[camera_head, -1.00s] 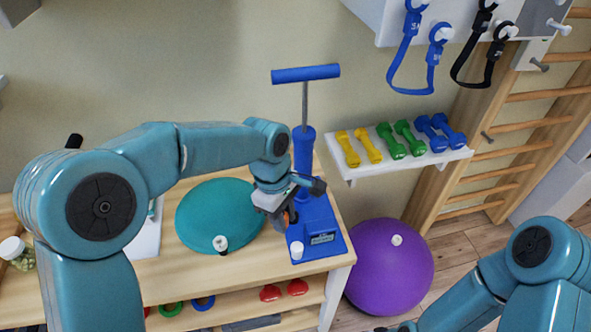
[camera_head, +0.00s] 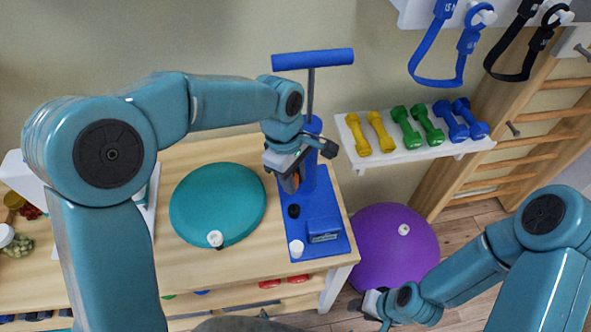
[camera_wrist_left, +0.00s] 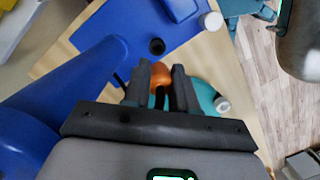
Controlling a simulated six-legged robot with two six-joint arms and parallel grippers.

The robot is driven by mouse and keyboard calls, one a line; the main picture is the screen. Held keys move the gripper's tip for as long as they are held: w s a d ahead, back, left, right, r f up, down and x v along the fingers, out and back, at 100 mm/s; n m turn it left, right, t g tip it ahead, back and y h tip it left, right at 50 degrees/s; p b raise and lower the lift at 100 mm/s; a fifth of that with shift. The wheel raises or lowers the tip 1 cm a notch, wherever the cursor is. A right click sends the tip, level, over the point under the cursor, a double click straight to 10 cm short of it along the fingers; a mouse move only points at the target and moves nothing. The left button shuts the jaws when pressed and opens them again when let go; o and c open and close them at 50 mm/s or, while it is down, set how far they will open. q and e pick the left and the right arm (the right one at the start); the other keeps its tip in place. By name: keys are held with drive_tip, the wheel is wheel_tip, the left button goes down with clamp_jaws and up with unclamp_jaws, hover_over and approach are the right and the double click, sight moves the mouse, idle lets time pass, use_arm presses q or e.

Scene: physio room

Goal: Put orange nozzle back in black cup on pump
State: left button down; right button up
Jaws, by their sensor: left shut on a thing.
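The blue pump (camera_head: 326,211) stands upright at the right end of the table, with a T-handle on top. The small black cup (camera_head: 293,211) is on its base; in the left wrist view the cup (camera_wrist_left: 157,46) looks like an open dark hole. My left gripper (camera_head: 289,182) is shut on the orange nozzle (camera_head: 297,180), held above the base near the cup and apart from it. The nozzle also shows between the fingers in the left wrist view (camera_wrist_left: 160,75), partly hidden by them. My right gripper (camera_head: 371,304) is low at the right, off the table; its jaws are unclear.
A white cap-like piece (camera_head: 296,249) stands on the pump base's front corner. A teal disc (camera_head: 219,203) lies left of the pump, with a small white-topped item (camera_head: 215,239) at its front edge. A dumbbell shelf (camera_head: 419,152) and a purple ball (camera_head: 392,250) are at right.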

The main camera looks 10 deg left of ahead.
use_arm(q)
drive_tip(key=shift+s, duration=0.15)
drive_tip(key=shift+w+d+f+b, duration=0.1)
drive_tip(key=shift+w+f+b, duration=0.2)
drive_tip(key=shift+f, duration=0.15)
drive_tip(key=shift+f+b, duration=0.3)
drive_tip(key=shift+f, duration=0.1)
drive_tip(key=shift+s+f+b, duration=0.1)
drive_tip(key=shift+f+b, duration=0.25)
wheel_tip(320, 180, down, 4)
drive_tip(key=b, duration=0.3)
drive_tip(key=shift+f, duration=0.25)
drive_tip(key=shift+s, duration=0.1)
